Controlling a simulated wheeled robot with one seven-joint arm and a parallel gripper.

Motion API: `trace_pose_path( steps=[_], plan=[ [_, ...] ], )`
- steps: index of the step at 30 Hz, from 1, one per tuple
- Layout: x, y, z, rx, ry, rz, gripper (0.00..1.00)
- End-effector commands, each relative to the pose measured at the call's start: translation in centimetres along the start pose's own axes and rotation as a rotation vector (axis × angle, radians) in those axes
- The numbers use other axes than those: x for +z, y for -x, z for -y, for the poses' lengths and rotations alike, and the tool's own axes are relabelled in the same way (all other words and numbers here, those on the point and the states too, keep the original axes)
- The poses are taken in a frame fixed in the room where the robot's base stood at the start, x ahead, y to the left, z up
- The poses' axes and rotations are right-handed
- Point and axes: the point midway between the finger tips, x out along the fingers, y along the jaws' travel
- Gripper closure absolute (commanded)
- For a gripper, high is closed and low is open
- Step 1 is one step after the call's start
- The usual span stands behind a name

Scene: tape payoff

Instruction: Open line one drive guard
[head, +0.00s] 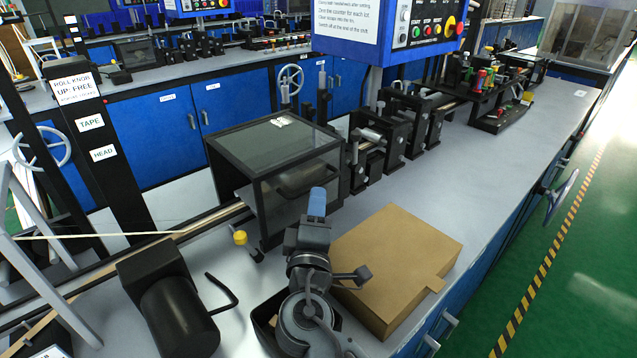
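A box-shaped guard (262,138) with a black frame and dark see-through panels stands on the near bench, left of the picture's middle. It looks like the drive guard, though I can read no label on it. Its top panel lies flat and the guard looks closed. A dark bar handle (300,180) shows at its near right face. What is inside is dim and hard to make out.
A cardboard box (393,258) lies in front of the guard. A yellow-topped knob (240,238) and a black motor-like unit (170,305) are to the left. A control panel (425,28) hangs behind.

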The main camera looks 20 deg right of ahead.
Motion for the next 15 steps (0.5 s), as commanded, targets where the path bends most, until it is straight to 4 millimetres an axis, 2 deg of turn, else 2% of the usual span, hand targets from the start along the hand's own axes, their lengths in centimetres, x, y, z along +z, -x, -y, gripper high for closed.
trace_pose_path(
  steps=[1, 7, 15],
  plan=[
    [0.0, -1.0, -0.3, 0.002, 0.000, 0.001, 0.62],
    [0.0, -3.7, -0.2, 0.001, 0.001, 0.000, 0.62],
    [0.0, -5.0, -0.1, 0.000, -0.001, 0.000, 0.62]
  ],
)
